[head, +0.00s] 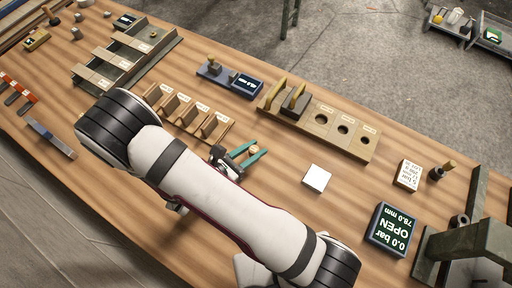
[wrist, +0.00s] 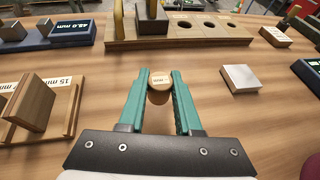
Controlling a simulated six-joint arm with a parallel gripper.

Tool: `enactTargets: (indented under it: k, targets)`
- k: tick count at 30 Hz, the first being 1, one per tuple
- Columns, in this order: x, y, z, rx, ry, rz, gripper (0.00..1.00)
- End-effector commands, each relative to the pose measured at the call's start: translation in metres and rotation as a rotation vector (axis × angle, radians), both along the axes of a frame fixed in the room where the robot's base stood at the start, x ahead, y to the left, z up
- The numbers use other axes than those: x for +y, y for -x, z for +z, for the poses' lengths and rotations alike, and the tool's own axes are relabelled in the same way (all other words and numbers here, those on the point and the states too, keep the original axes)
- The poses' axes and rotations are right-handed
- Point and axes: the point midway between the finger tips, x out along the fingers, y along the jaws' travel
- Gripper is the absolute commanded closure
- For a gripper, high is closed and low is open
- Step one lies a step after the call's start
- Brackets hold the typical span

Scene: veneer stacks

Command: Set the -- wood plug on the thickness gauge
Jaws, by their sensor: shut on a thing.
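The wood plug (wrist: 160,82), a small round light-wood piece with a label on its top, is held between the teal fingertips of my gripper (wrist: 158,98). In the head view the plug (head: 254,149) shows small between the fingers of my gripper (head: 252,153), over the table. The thickness gauge (wrist: 52,40), a dark blue base with metal blocks and a lit display reading about 48 mm, is at the upper left of the wrist view. In the head view the gauge (head: 228,79) is apart from my gripper, farther back and slightly left.
A wooden holder (head: 318,125) with round holes and upright pieces stands behind my gripper. A slotted wooden rack (head: 190,115) is at its left. A white block (head: 316,178) lies to the right, and a display box (head: 391,230) beyond. Bare table lies between my gripper and the gauge.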

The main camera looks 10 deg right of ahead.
Motion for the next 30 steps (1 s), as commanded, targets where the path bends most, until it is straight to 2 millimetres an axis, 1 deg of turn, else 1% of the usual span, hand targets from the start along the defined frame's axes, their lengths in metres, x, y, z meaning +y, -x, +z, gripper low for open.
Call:
enactTargets:
  k: [1, 3, 6, 15, 16, 20, 21, 30]
  targets:
    - [-0.001, 0.001, -0.011, 0.004, 0.004, 0.001, 1.0]
    - [-0.001, 0.0, -0.027, 0.003, 0.002, 0.001, 1.0]
    - [-0.001, 0.0, -0.038, 0.001, 0.001, -0.001, 1.0]
    - [0.0, 0.0, -0.04, 0.001, 0.0, 0.0, 1.0]
    - [0.0, 0.0, -0.04, 0.001, 0.0, 0.0, 0.62]
    - [0.0, 0.0, -0.04, 0.001, 0.0, 0.0, 0.39]
    - [0.0, 0.0, -0.039, 0.001, -0.001, 0.001, 0.38]
    - [0.002, 0.0, -0.037, 0.001, -0.002, 0.002, 0.38]
